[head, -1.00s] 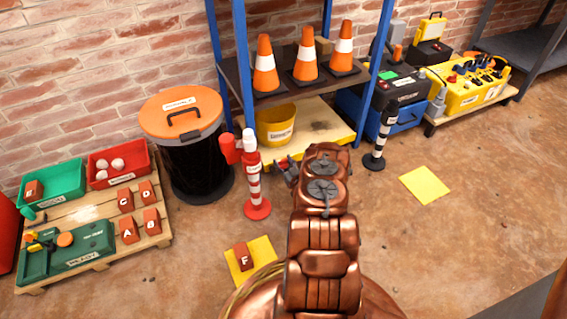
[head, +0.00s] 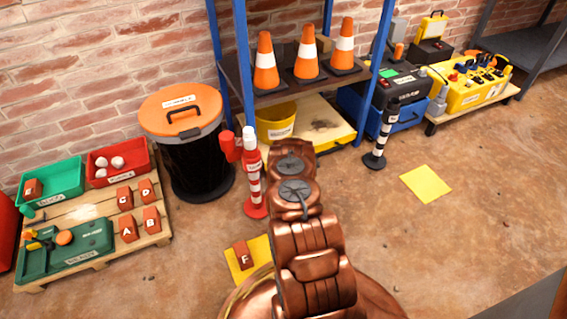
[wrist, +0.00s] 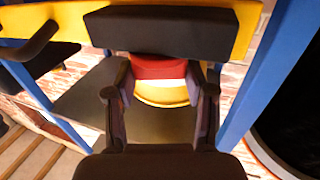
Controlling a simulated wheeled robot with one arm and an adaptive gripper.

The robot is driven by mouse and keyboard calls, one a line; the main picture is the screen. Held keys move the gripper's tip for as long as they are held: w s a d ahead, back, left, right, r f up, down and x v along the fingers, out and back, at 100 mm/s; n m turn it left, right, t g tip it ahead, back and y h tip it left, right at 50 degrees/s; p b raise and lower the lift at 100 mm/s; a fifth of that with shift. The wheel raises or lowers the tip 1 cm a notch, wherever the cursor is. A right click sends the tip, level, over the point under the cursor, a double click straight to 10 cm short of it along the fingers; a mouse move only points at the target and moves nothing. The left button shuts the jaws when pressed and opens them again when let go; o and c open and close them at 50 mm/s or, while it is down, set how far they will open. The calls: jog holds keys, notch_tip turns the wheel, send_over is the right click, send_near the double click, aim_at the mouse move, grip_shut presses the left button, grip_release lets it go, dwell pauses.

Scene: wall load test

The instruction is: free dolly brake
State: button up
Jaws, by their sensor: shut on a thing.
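A low platform with a yellow edge (head: 340,145), which looks like the dolly, stands under the blue-posted shelf and carries a yellow bucket (head: 276,123). In the wrist view a yellow beam (wrist: 250,22) crosses the top, with a dark block (wrist: 160,32) in front of it. My gripper (wrist: 158,86) shows there with its two dark fingers closed about a red piece (wrist: 158,67). A white band and a yellow rounded shape show just beyond that piece. I cannot tell for sure whether the red piece is the brake. In the head view my arm hides the gripper.
A red-and-white post (head: 254,185) stands close left of my arm, beside a black bin with an orange lid (head: 181,110). Orange cones (head: 307,55) stand on the shelf above. A black-and-white post (head: 381,140) is to the right. The floor at right is mostly clear.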

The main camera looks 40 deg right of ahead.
jog(key=shift+w+a+f+m+g+h+b, duration=0.1)
jog(key=shift+m+g+h+b, duration=0.6)
jog(key=shift+h+b, duration=0.1)
jog(key=shift+w+a+m+g+h+b, duration=0.1)
jog(key=shift+m+g+h+b, duration=0.5)
jog(key=shift+g+h+b, duration=0.15)
jog(key=shift+m+g+h+b, duration=0.25)
jog(key=shift+m+g+b, duration=0.05)
jog(key=shift+g+b, duration=0.1)
jog(key=shift+m+g+h+b, duration=0.3)
jog(key=shift+m+g, duration=0.1)
jog(key=shift+g, duration=0.05)
jog(key=shift+d, duration=0.1)
jog(key=o, duration=1.2)
jog(key=shift+c, duration=0.2)
jog(key=v, duration=0.7)
jog(key=shift+a, duration=0.25)
jog(key=shift+s, duration=0.15)
